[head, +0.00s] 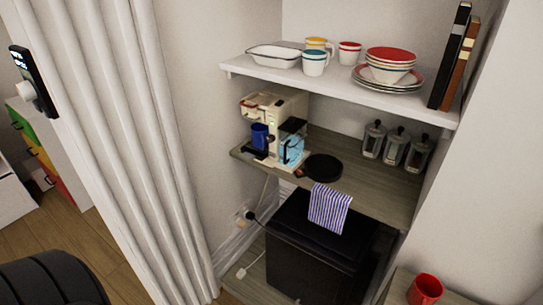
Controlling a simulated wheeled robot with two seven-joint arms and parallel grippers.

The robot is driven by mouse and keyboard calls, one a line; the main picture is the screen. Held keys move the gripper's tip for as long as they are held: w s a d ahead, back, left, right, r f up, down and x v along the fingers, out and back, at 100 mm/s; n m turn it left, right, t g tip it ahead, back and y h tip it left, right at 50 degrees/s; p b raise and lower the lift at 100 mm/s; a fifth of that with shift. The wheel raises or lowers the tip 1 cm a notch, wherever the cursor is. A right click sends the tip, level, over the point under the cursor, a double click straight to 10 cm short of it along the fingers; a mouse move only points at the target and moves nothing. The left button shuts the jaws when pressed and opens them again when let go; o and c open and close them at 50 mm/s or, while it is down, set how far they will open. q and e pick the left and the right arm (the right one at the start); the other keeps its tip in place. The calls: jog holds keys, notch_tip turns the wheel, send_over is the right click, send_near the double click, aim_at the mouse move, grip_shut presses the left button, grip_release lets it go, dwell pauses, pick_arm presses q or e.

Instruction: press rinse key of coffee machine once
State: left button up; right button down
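The coffee machine (286,106) is cream-coloured and stands at the left end of the middle wooden shelf. A blue mug (259,136) sits at its front left side, and a light-blue see-through tank (291,149) is at its right. Small controls may be on its front, but they are too small to make out the rinse key. Neither of my grippers is in view.
The upper white shelf (350,91) holds bowls, mugs, plates and books. Jars (395,148) and a black pan (322,167) share the machine's shelf (372,193). A white curtain (130,130) hangs at left. A red cup (425,289) is at lower right.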

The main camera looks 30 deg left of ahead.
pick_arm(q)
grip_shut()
